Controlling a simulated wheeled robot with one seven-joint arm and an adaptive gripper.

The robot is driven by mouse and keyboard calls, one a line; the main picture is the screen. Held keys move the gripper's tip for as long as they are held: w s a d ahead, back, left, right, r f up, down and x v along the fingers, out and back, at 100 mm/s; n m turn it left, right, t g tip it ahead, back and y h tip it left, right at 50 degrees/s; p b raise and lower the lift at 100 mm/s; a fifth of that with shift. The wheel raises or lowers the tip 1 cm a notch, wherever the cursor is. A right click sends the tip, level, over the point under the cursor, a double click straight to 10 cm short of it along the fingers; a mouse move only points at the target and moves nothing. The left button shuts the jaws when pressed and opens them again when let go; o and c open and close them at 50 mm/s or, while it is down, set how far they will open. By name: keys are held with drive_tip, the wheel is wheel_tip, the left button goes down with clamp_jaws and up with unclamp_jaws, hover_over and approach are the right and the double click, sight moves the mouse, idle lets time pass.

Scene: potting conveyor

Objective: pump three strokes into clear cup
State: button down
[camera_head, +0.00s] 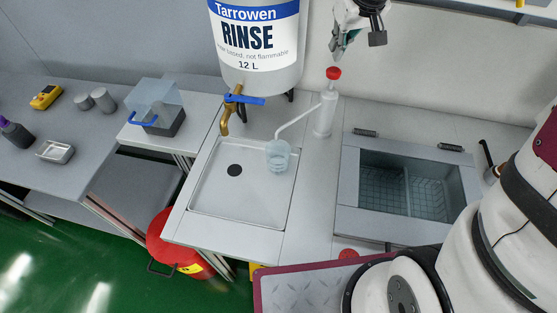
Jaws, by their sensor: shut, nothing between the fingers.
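A white pump bottle (324,114) with a red pump head (333,73) stands on the counter beside a shallow sink tray. Its long thin spout reaches down to the left, ending over the clear cup (278,155). The clear cup stands at the right side of the sink tray (215,200); whether it holds liquid is too small to tell. My gripper (338,52) is shut and empty, a little above the red pump head in the picture. I cannot tell whether it touches the head; a small gap seems to show.
A large Tarrowen RINSE container (258,45) with a brass tap and blue lever (245,100) hangs over the sink, left of the pump. An open basin with a wire basket (385,190) lies to the right. A clear box with a blue handle (155,107) stands farther left.

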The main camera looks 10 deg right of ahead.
drive_tip(key=shift+r+p, duration=0.9)
drive_tip(key=shift+r, duration=1.15)
drive_tip(key=shift+s, duration=0.1)
drive_tip(key=s+r+m, duration=0.1)
drive_tip(key=s+r, duration=0.3)
drive_tip(key=s, duration=1)
drive_tip(key=s+r+m+t+h, duration=0.1)
drive_tip(key=s+r, duration=0.3)
drive_tip(key=s, duration=1)
drive_tip(key=shift+s, duration=0.25)
